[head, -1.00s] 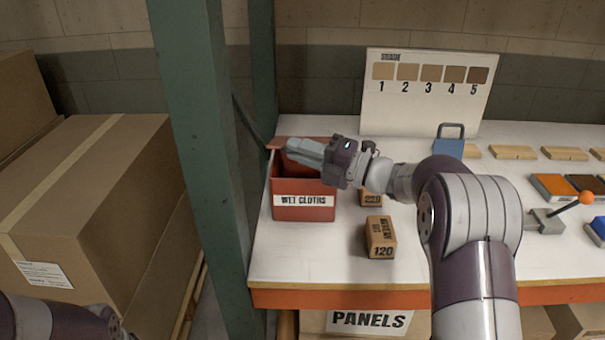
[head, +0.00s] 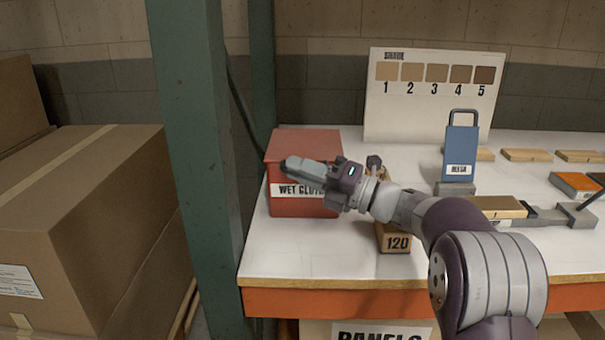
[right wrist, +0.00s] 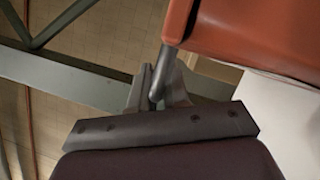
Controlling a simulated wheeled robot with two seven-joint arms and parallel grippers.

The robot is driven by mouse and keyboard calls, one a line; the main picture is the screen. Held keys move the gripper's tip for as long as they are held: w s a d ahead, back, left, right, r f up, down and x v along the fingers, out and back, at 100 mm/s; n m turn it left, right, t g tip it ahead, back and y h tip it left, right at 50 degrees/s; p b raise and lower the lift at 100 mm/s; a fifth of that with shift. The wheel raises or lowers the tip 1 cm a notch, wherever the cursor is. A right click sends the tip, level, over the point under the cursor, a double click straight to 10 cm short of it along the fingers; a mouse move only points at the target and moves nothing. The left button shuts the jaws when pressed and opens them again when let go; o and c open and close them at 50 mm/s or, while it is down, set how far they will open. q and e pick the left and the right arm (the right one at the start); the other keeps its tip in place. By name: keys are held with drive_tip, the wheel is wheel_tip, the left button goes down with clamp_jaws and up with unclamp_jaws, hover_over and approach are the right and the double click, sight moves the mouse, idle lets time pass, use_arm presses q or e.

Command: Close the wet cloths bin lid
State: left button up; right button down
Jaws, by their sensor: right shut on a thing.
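The wet cloths bin (head: 303,207) is a red box with a white "WET CLOTHS" label, standing at the left end of the workbench. Its red lid (head: 305,143) lies over the top, and no opening shows. My right gripper (head: 287,165) is in front of the bin's upper front edge and hides part of the label. In the right wrist view my right gripper (right wrist: 157,92) is shut on a thin grey rod (right wrist: 165,70), which meets the corner of the orange-red bin (right wrist: 255,30). My left gripper is not in view.
A green post (head: 195,170) stands just left of the bench, with cardboard boxes (head: 90,220) beyond it. A block marked 120 (head: 396,240) lies under my right arm. A shade board (head: 430,100) and a blue tool (head: 460,150) stand behind.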

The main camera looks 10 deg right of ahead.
drive_tip(key=shift+f, duration=0.2)
drive_tip(key=c, duration=1.2)
unclamp_jaws()
drive_tip(key=shift+w+a, duration=0.1)
drive_tip(key=r, duration=0.3)
drive_tip(key=r+p, duration=0.1)
drive_tip(key=shift+s+d+r, duration=0.3)
drive_tip(key=shift+d+r, duration=0.05)
drive_tip(key=s+d+r, duration=0.4)
drive_tip(key=s+d, duration=0.1)
drive_tip(key=s+d+r+p, duration=0.1)
drive_tip(key=s+d+r, duration=0.1)
drive_tip(key=s, duration=0.1)
drive_tip(key=shift+d+r, duration=0.15)
drive_tip(key=shift+d, duration=0.05)
